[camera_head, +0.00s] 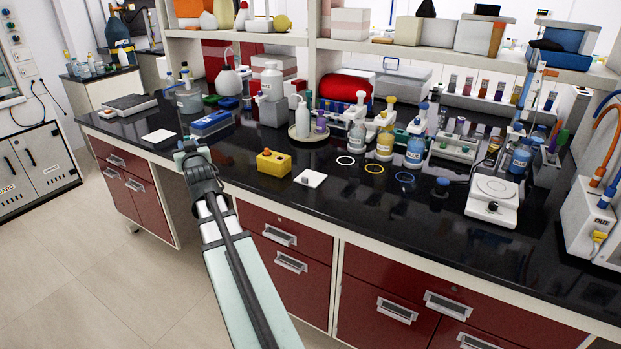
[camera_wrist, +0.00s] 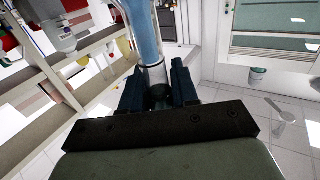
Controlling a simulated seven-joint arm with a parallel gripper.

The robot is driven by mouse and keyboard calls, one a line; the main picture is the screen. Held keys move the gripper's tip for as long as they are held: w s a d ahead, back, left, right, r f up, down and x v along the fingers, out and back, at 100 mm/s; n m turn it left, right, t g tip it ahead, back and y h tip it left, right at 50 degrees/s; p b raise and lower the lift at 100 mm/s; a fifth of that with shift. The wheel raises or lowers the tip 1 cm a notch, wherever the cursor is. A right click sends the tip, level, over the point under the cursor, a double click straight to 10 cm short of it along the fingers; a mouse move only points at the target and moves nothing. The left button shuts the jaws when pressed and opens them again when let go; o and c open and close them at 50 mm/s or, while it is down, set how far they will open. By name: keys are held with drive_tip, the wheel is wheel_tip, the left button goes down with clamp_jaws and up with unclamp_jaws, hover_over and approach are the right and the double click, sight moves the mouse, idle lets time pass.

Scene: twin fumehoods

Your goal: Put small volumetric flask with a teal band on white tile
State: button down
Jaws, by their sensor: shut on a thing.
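My gripper (camera_head: 193,158) is above the bench's front edge, left of centre in the head view. In the wrist view my gripper (camera_wrist: 158,92) is shut on a glass vessel (camera_wrist: 153,74), taken as the small volumetric flask. It has a clear narrow part between the fingers and a blue part beyond, cut off by the top edge. I cannot make out a teal band. One white tile (camera_head: 311,178) lies bare on the black bench right of the yellow block. Another white tile (camera_head: 159,136) lies bare to the left, behind my gripper.
A yellow block (camera_head: 273,163) stands between my gripper and the right tile. A blue box (camera_head: 211,123) stands behind my gripper. Coloured rings (camera_head: 374,168) and bottles (camera_head: 385,143) are farther right, with a white hotplate (camera_head: 493,201) beyond. The bench front between them is mostly clear.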

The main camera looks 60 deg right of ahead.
drive_tip(key=s+d+r+m+g+h, duration=0.1)
drive_tip(key=s+d+m+g+h, duration=0.45)
drive_tip(key=s+d, duration=0.9)
drive_tip(key=s+d+r+m+g+h, duration=0.25)
drive_tip(key=s+d+m+g, duration=0.35)
drive_tip(key=s+d+g, duration=0.8)
drive_tip(key=w+d+f+t, duration=0.2)
drive_tip(key=w+f+t, duration=0.1)
drive_tip(key=f, duration=0.7)
drive_tip(key=shift+w+d+f+t, duration=0.15)
drive_tip(key=shift+d+t, duration=0.25)
drive_tip(key=shift+t, duration=0.25)
drive_tip(key=shift+f, duration=0.15)
drive_tip(key=c, duration=0.8)
unclamp_jaws()
drive_tip(key=shift+c, duration=0.2)
